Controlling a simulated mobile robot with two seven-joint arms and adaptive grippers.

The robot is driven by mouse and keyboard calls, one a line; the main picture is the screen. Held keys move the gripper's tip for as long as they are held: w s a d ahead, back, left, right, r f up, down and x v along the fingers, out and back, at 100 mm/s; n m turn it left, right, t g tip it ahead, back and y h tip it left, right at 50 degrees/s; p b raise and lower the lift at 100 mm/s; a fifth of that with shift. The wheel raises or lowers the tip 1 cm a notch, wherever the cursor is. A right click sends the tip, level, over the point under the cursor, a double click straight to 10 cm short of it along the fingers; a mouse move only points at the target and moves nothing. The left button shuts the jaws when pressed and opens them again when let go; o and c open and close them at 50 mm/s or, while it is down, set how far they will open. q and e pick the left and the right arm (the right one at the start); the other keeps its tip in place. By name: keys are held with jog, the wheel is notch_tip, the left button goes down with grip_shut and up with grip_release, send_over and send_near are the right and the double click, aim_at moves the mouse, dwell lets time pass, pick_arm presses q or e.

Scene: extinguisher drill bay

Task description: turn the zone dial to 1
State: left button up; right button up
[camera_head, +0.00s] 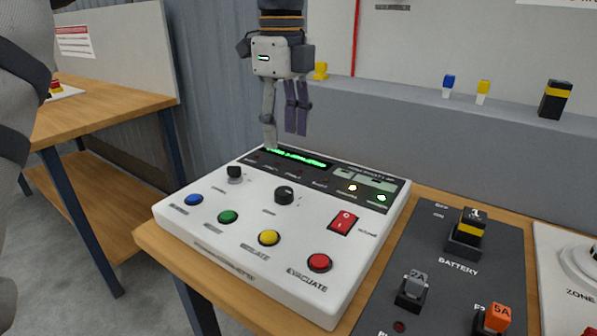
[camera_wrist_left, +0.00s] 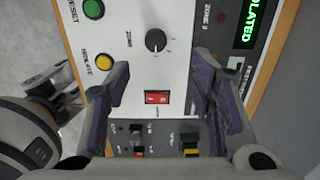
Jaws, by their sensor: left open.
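The zone dial (camera_head: 285,194) is a black round knob on the sloped white control panel (camera_head: 180,216). It also shows in the left wrist view (camera_wrist_left: 157,40), with the word ZONE beside it. Its pointer setting is too small to read surely. My left gripper (camera_head: 284,138) hangs fingers down above the back of the panel, apart from the dial. In the left wrist view the left gripper (camera_wrist_left: 162,68) has its fingers spread with nothing between them, and the dial shows beyond the gap. My right gripper is not in view.
Blue, green, yellow and red buttons (camera_head: 319,262) line the panel's front. A red rocker switch (camera_head: 343,222) and a smaller black knob (camera_head: 235,172) flank the dial. A dark battery board (camera_head: 440,285) lies to the right. A grey ledge (camera_head: 420,110) runs behind.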

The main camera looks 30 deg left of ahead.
aim_at(284, 190)
pick_arm(q)
jog(key=f, duration=1.1)
jog(key=shift+s, duration=0.4)
jog(key=c, duration=1.2)
